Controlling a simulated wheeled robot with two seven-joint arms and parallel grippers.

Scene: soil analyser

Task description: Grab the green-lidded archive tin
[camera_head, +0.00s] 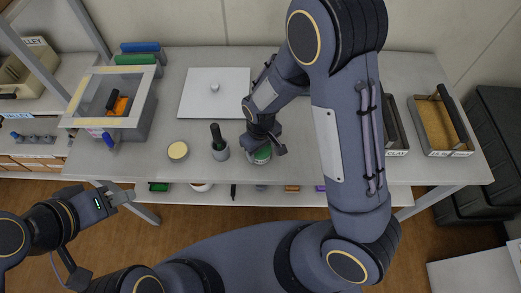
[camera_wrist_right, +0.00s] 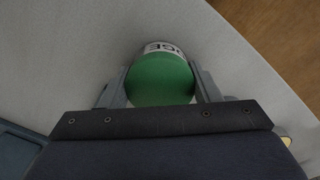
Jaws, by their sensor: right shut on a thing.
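The green-lidded archive tin (camera_head: 261,155) stands near the front edge of the grey table in the head view. In the right wrist view its round green lid (camera_wrist_right: 160,82) fills the space between the two fingers, and a white label with black letters shows on its side. My right gripper (camera_head: 265,148) is shut on the tin, one finger on each side; it also shows in the right wrist view (camera_wrist_right: 160,88). My left gripper (camera_head: 127,196) is off the table's front left, away from the tin; whether its jaws are apart is too small to tell.
A mortar with a dark pestle (camera_head: 220,150) and a yellow-lidded tin (camera_head: 178,151) stand left of the green tin. A white plate (camera_head: 200,105) lies behind. A framed box (camera_head: 146,108) is at left, trays (camera_head: 425,112) at right. A lower shelf (camera_head: 270,197) holds small items.

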